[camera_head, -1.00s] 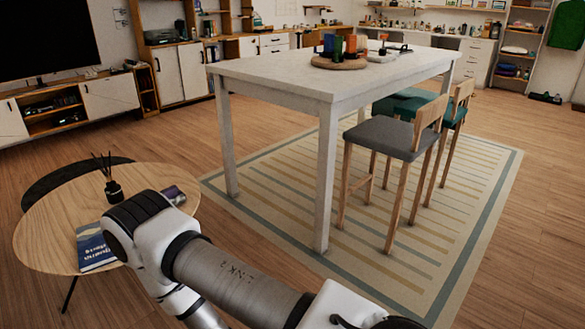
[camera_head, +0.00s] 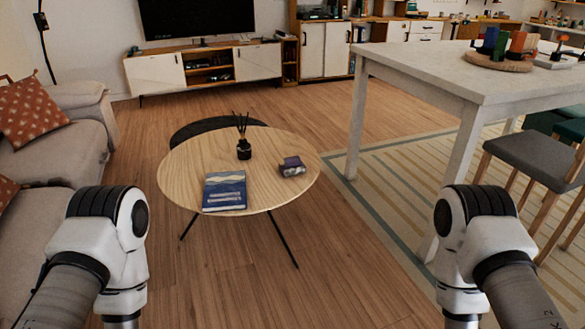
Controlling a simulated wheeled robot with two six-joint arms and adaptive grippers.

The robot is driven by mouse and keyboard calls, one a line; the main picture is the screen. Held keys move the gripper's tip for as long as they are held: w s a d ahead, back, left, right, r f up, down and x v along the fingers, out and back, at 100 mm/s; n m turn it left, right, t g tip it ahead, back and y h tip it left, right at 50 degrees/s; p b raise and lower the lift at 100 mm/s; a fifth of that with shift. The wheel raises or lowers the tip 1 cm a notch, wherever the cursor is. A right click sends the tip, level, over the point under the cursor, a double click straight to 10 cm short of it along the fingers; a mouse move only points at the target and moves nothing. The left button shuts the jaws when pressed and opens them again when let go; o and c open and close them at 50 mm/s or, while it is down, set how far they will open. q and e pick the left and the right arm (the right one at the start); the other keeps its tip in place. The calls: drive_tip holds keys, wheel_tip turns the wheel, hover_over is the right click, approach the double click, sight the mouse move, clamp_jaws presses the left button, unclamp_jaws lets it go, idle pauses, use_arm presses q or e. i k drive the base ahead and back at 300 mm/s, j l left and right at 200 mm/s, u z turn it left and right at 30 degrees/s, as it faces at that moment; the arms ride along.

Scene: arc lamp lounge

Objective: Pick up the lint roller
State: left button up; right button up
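I cannot make out a lint roller in this view. A round wooden coffee table (camera_head: 215,155) stands ahead of me. On it are a blue book (camera_head: 224,190), a small dark purple box-like item (camera_head: 292,166) and a black reed diffuser (camera_head: 244,148). Parts of both my arms show at the lower left and lower right, apart from the table. My grippers are outside the picture.
A sofa (camera_head: 60,152) with red cushions (camera_head: 28,110) is at the left. A tall white table (camera_head: 430,70) and a grey stool (camera_head: 535,157) stand at the right on a striped rug (camera_head: 400,190). Bare wood floor lies between my arms and the coffee table.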

sight(294, 166)
drive_tip(key=j+z, duration=0.1)
drive_tip(key=z, duration=3.3)
drive_tip(key=k+j+z, duration=0.75)
drive_tip(key=k, duration=0.15)
drive_tip(key=u, duration=3.8)
